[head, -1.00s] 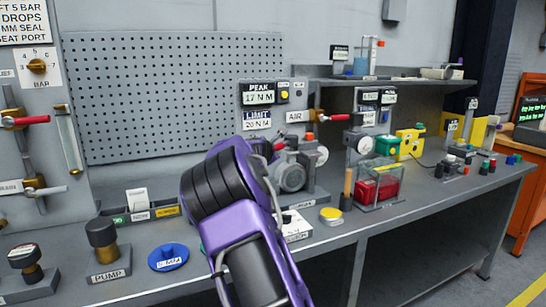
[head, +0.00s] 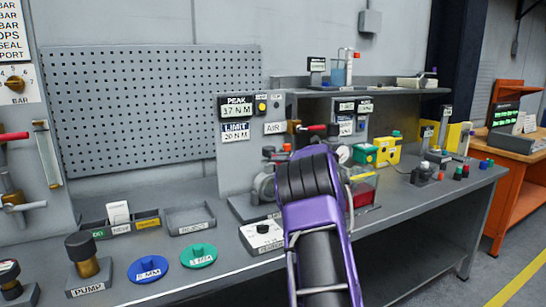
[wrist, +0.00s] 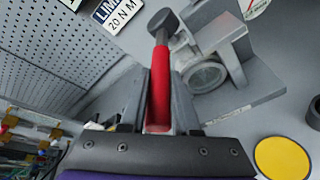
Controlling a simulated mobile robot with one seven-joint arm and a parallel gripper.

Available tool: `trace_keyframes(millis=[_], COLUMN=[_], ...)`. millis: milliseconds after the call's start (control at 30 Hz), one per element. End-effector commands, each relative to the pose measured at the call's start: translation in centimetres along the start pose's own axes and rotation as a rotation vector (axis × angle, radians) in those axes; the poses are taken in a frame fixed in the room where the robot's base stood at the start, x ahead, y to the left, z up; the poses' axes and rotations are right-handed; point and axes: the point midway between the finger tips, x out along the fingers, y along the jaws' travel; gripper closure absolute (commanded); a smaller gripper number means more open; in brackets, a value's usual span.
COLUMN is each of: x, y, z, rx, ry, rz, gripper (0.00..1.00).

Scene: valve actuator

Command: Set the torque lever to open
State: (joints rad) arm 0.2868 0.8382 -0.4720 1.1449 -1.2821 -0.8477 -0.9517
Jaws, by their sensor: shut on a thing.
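The red lever (wrist: 159,85), apparently the torque lever, ends in a dark grey knob and rises between my fingers in the wrist view. My gripper (wrist: 160,108) is shut on its red part. A grey actuator body with a round face (wrist: 204,76) stands just right of the lever. In the head view my purple arm hides the lever and the jaws; part of the grey actuator (head: 262,187) shows left of the arm. Above it, the PEAK display (head: 237,109) reads 37 N M, and the LIMIT sign (head: 235,132) reads 20 N M.
A separate red-handled AIR valve (head: 315,128) sits on the panel behind. Blue (head: 148,269) and green (head: 198,255) discs and a pump (head: 83,260) stand at the front left. A yellow disc (wrist: 283,158) lies right of my gripper. A clear box with red contents (head: 364,192) is right of my arm.

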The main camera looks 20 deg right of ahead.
Motion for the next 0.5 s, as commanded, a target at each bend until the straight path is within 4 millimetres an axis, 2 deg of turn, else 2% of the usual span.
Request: trace_keyframes(millis=[100,500], x=[-0.24,-0.25], y=[-0.56,-1.19], z=[0.67,0.99], rx=[-0.013,-0.031], ry=[0.037,0.085], rz=[0.030,0.077], gripper=[1.00,1.00])
